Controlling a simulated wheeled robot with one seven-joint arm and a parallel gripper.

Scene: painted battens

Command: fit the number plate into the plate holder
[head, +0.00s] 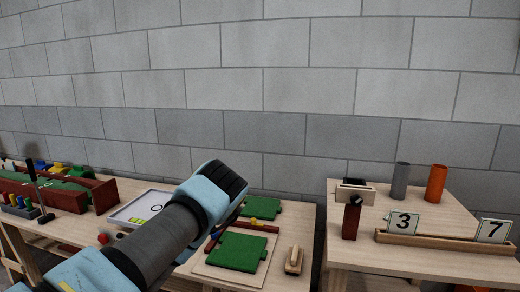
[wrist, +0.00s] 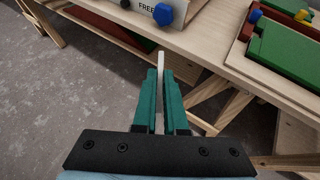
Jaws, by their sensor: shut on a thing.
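My gripper (wrist: 161,80) is shut on a thin, pale plate (wrist: 161,62), seen edge-on between the teal fingertips in the wrist view. Its face and any number on it are hidden. In the head view my arm hides the fingers and the held plate. A long wooden rail (head: 440,244), apparently the plate holder, lies along the front of the right table. A plate marked 3 (head: 403,223) stands towards its left and a plate marked 7 (head: 494,231) at its right end, with a gap between them. My gripper is well left of the rail.
Green pieces (head: 237,251) and a small wooden block (head: 294,260) lie on the left table. A gap separates the tables.

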